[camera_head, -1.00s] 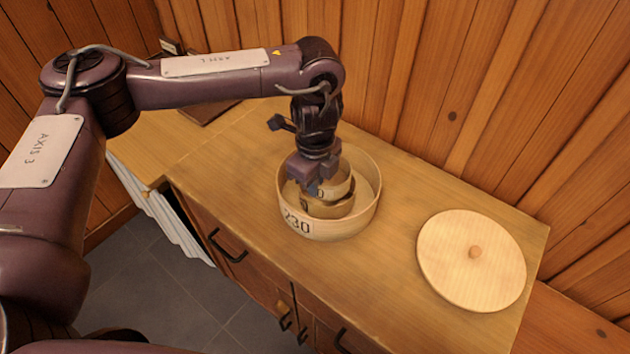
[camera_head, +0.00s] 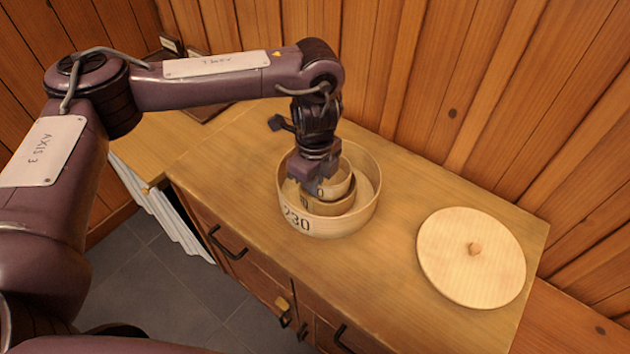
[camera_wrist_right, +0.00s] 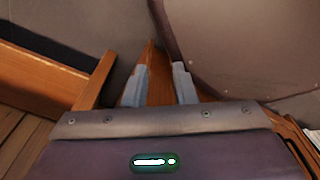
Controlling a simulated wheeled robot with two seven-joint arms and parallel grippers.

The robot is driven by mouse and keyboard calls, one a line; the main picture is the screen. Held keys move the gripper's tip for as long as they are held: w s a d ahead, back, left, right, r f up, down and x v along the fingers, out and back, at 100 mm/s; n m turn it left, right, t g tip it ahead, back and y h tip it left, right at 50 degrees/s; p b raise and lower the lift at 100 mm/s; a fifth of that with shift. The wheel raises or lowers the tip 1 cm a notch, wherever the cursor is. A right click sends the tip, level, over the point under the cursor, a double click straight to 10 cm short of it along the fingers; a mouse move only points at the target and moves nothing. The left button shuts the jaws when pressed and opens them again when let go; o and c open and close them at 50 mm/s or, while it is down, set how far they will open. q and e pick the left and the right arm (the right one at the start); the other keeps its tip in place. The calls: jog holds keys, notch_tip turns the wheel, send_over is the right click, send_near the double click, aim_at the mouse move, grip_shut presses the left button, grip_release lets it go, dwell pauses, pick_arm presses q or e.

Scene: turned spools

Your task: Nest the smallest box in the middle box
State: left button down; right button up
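The largest round wooden box (camera_head: 330,225), marked 230, stands open on the cabinet top. The middle box (camera_head: 328,208) sits inside it. The smallest box (camera_head: 338,184) is at the mouth of the middle box, its lower part hidden by the middle box's wall. My left gripper (camera_head: 318,185) comes down from above with its fingers at the smallest box's near-left wall and appears shut on it; the fingertips are partly hidden. My right gripper (camera_wrist_right: 160,85) shows only in the right wrist view, its two fingers apart with nothing between them.
A round wooden lid (camera_head: 472,258) with a small knob lies flat on the right of the cabinet top (camera_head: 400,240). A plank wall stands behind. Dark frame-like items (camera_head: 200,110) are at the back left. The cabinet top between boxes and lid is clear.

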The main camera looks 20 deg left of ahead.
pick_arm(q)
jog(key=c, duration=1.2)
grip_release()
jog(key=shift+r, duration=0.2)
jog(key=shift+r+p, duration=0.6)
jog(key=shift+p, duration=0.35)
jog(key=shift+r+p, duration=3.5)
jog(key=shift+p, duration=0.4)
